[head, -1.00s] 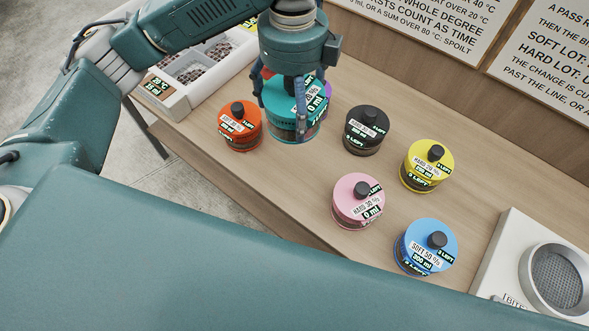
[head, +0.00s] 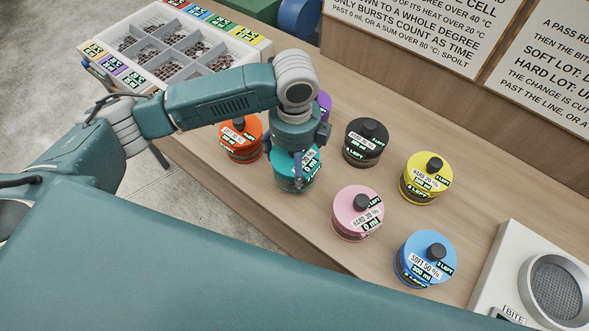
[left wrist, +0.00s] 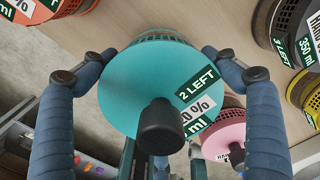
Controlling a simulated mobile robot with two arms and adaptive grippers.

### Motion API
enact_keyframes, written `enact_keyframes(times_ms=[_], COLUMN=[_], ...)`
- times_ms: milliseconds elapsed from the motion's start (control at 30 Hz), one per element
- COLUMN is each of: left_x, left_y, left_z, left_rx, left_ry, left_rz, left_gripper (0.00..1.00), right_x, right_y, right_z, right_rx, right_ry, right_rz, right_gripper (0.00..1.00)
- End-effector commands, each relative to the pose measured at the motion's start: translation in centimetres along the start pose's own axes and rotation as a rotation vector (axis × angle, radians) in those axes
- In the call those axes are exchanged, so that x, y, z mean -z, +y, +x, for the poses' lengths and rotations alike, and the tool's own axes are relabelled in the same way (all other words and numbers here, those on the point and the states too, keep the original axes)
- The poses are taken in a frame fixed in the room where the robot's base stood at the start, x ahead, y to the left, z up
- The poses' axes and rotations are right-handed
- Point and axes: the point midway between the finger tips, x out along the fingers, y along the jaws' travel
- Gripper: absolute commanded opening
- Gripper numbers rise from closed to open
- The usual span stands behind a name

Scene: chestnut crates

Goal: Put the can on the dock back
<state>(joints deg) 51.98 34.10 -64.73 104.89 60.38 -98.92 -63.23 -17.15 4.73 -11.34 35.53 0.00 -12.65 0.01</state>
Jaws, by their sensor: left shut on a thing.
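The teal can (head: 292,178) has a black knob and stands near the front edge of the wooden table. My left gripper (head: 298,172) is above it with its fingers around its sides, shut on it. In the left wrist view the teal lid (left wrist: 160,85) fills the middle, between the two blue fingers (left wrist: 155,75), with a "2 LEFT" label. I cannot tell whether its base touches the table. No part is plainly marked as the dock. My right gripper is not in view.
Around it stand an orange can (head: 240,142), a mostly hidden purple can (head: 324,104), a black can (head: 366,140), a yellow can (head: 426,178), a pink can (head: 357,212) and a blue can (head: 424,258). A white compartment tray (head: 236,48) is at back left, a white device (head: 507,258) at right.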

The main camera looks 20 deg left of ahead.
Motion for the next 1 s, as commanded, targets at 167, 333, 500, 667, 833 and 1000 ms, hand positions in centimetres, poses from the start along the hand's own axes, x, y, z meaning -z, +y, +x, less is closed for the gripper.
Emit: enact_keyframes(times_ms=[167,333,500,667,833,1000], left_x=[0.1,0.0,0.0,0.0,0.1,0.0], left_y=[0.0,0.0,-0.1,0.0,0.0,0.0], left_z=[2.1,3.9,3.9,4.2,4.3,4.3], left_rx=[-0.002,0.001,0.002,0.001,0.000,0.000], left_ry=[0.002,0.000,-0.001,0.000,0.000,0.000], left_rz=[-0.001,0.001,0.001,0.001,0.001,0.000], left_gripper=[0.33,0.33,0.33,0.33,1.00,1.00], right_x=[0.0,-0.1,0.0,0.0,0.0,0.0], right_y=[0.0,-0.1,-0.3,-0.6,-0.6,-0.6], right_z=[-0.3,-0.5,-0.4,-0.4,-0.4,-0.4], right_rx=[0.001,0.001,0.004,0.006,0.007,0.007], right_ry=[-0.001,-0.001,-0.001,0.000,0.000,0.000], right_rz=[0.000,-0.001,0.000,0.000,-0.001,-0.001], right_gripper=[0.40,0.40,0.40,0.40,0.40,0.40])
